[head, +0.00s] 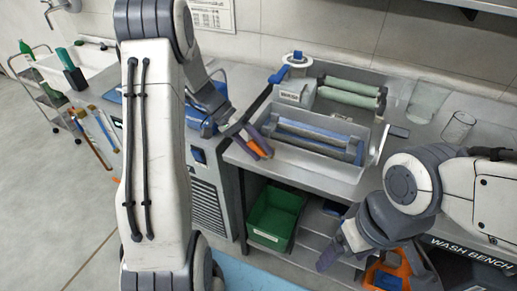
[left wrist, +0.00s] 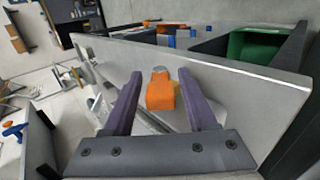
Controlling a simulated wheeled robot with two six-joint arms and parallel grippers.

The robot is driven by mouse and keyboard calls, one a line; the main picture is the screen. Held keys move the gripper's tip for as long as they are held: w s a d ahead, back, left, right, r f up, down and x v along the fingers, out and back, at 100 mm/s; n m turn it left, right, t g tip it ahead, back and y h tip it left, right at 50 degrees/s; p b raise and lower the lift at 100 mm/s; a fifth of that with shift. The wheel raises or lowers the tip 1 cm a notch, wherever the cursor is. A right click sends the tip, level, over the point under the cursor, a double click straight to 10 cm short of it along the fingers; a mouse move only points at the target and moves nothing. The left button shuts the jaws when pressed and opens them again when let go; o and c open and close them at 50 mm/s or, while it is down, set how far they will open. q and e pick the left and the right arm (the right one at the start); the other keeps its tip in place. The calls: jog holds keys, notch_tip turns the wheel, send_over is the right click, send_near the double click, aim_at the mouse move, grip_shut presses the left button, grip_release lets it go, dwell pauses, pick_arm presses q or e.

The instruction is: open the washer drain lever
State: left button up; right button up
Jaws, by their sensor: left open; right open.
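The orange drain lever (head: 255,150) sits at the front left corner of the grey washer basin (head: 290,157) on the bench. In the left wrist view the lever (left wrist: 160,92) has a grey end and lies between my two purple fingers, with gaps on both sides. My left gripper (head: 257,141) is open around the lever and partly covers it in the head view. The left wrist view shows the open fingers (left wrist: 158,98) too. My right gripper (head: 343,258) is open and empty, low in front of the bench and away from the lever.
A green bin (head: 275,218) and an orange bin (head: 388,277) are below. The floor at left is open.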

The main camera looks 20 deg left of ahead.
pick_arm(q)
jog(key=v, duration=1)
jog(key=shift+a+r, duration=0.2)
pick_arm(e)
jog(key=shift+f, duration=0.2)
pick_arm(q)
jog(key=shift+d, duration=0.1)
